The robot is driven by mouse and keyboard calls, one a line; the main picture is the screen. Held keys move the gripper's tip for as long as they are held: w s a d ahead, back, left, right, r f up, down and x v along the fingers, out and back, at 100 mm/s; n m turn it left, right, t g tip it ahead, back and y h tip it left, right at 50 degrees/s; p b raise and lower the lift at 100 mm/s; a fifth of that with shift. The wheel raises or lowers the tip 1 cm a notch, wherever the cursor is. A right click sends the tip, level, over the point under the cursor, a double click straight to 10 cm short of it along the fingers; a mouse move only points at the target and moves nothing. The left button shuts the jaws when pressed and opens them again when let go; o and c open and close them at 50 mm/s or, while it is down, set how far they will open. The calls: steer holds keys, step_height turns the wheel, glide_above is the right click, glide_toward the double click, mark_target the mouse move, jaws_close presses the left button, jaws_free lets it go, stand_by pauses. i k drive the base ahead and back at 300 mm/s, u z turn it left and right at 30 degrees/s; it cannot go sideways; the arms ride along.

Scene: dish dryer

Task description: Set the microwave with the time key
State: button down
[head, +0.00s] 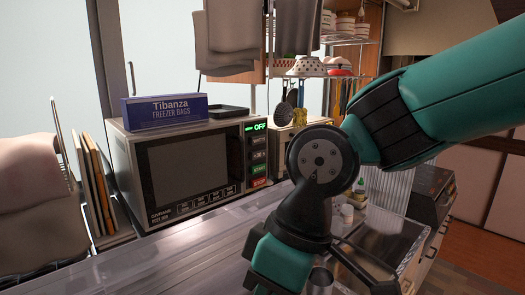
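The microwave (188,163) stands on the counter left of centre, with a dark door window and a light grey body. Its control panel (258,157) is a column of keys on the right of its front. The small display (256,127) above them glows green and reads OFF. Key labels are mostly too small to read; one looks like +30 s, with a green and a red key below. My teal and black arm reaches in from the right and bends down in front of the counter. Dark parts of my gripper (372,272) seem to show low in the picture; its opening is unclear.
A blue freezer bags box (165,111) and a dark tray (229,111) lie on top of the microwave. Boards (93,182) stand at its left. Grey cloths (232,35) hang above. A rack with bowls (307,66) and utensils stands behind my arm.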

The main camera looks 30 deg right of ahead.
mark_target(257, 154)
steer(key=k, duration=0.95)
steer(key=z, duration=1.75)
steer(key=i, duration=1.15)
steer(key=u, duration=2.15)
steer(key=i, duration=0.5)
